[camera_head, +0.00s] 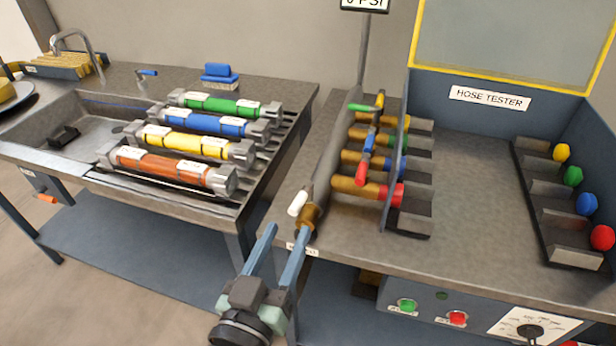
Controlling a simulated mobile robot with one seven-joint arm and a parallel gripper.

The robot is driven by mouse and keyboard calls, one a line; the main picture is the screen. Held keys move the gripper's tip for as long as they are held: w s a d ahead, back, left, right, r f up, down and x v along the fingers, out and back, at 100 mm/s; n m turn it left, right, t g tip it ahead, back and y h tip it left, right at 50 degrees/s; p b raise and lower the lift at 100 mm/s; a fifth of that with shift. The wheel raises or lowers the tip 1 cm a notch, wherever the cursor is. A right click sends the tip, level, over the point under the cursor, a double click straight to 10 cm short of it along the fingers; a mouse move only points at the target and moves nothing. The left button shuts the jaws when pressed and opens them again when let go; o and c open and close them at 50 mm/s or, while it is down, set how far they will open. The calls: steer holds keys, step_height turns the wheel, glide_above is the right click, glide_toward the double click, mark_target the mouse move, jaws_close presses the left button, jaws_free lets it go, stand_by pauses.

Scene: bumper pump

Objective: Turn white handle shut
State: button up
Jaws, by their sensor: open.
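The white handle (298,203) sits on a brass valve (309,218) at the front end of a grey pipe manifold, near the front edge of the hose tester bench. It is tilted, leaning up and to the right. My gripper (283,236) is open, its two blue-grey fingers pointing up toward the valve from below. The right fingertip overlaps the base of the valve in the picture. The left fingertip is left of it, below the white handle. I cannot tell whether either finger touches the valve.
Green (364,108), yellow (380,100), blue (370,138) and red (363,168) handles sit on the brass branches behind. Colored hose cylinders (176,167) lie on the sink counter at left. Green (407,306) and red (457,318) buttons are on the bench front.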

mark_target(306, 191)
steer(key=p+x, duration=0.2)
steer(key=x, duration=0.9)
steer(key=shift+w+d, duration=0.1)
steer(key=shift+w, duration=0.2)
jaws_close()
stand_by(0.9)
